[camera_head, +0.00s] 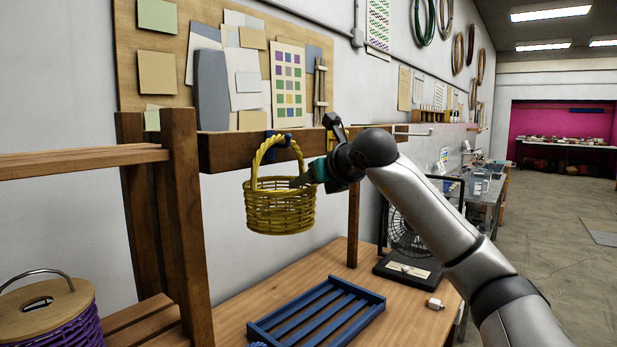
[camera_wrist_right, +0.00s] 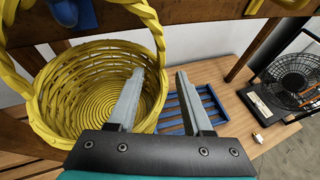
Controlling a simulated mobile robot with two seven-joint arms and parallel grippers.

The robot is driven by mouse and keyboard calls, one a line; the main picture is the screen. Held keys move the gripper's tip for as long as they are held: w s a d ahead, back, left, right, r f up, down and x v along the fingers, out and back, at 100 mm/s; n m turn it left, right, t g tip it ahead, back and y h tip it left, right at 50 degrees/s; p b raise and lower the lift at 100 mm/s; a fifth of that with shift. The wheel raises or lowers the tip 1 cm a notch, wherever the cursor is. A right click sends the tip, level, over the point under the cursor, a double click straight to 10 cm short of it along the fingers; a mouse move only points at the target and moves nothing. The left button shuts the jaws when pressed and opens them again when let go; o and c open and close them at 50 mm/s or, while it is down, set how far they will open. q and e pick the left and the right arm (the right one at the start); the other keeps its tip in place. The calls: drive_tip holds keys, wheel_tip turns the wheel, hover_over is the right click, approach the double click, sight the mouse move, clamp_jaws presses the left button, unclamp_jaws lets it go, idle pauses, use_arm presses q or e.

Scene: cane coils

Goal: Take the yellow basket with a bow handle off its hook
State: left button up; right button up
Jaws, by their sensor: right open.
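The yellow wicker basket (camera_head: 280,212) hangs upright by its bow handle (camera_head: 258,165) from a blue hook (camera_head: 281,139) on a wooden rail. The basket seems empty in the right wrist view (camera_wrist_right: 62,101), where part of the blue hook (camera_wrist_right: 80,14) also shows. My right gripper (camera_head: 303,179) is at the basket's right side, near the rim. In the wrist view its fingers (camera_wrist_right: 160,76) are apart, one in front of the basket's inside and one to the right of the rim and handle foot. I cannot tell whether they touch it. My left gripper is out of view.
Below is a wooden table with a blue slatted tray (camera_head: 318,312) and a black fan (camera_head: 407,235). A wooden rack (camera_head: 182,220) stands close on the left, with a purple coil spool (camera_head: 48,315). Another hook (camera_head: 332,122) is right of the basket on the rail (camera_head: 225,152).

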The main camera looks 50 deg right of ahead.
drive_tip(key=shift+c, duration=0.2)
clamp_jaws()
idle(0.5)
drive_tip(key=shift+r+p, duration=1.35)
drive_tip(key=shift+r, duration=0.3)
